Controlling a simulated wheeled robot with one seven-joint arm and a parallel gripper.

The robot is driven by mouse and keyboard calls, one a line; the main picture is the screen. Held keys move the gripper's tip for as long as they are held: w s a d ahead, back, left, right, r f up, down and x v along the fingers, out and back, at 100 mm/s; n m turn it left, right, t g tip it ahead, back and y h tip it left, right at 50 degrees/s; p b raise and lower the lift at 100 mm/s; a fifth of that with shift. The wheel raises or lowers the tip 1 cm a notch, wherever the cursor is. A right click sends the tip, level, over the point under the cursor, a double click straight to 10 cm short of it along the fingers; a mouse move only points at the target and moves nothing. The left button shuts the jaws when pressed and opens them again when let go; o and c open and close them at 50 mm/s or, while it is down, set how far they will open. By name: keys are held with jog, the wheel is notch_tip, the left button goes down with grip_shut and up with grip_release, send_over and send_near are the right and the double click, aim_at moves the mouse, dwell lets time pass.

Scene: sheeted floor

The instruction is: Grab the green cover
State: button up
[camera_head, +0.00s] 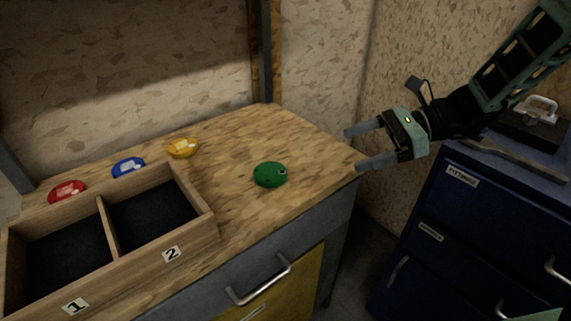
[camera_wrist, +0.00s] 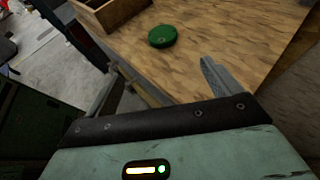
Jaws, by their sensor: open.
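The green cover (camera_head: 270,174) is a round, domed piece lying on the wooden tabletop, right of the divided box. It also shows in the wrist view (camera_wrist: 163,36), beyond my fingers. My gripper (camera_head: 352,149) is at the right edge of the tabletop, to the right of the green cover and apart from it. Its two fingers are spread with nothing between them. In the wrist view my gripper (camera_wrist: 158,85) shows both fingers apart at the table's edge.
A wooden box (camera_head: 190,240) with two empty-looking compartments labelled 1 and 2 stands at the front left. Red (camera_head: 67,191), blue (camera_head: 128,168) and yellow (camera_head: 183,148) pieces lie behind it. A blue drawer cabinet (camera_head: 480,210) stands at the right. The tabletop around the green cover is clear.

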send_near(276, 171)
jog(key=x, duration=0.3)
jog(key=shift+w+d+f, duration=0.1)
jog(key=shift+w, duration=0.05)
jog(key=shift+s+x, duration=0.1)
jog(key=shift+x, duration=1.3)
jog(key=shift+s+x, duration=0.15)
jog(key=shift+x, duration=1.25)
jog(key=c, duration=1.2)
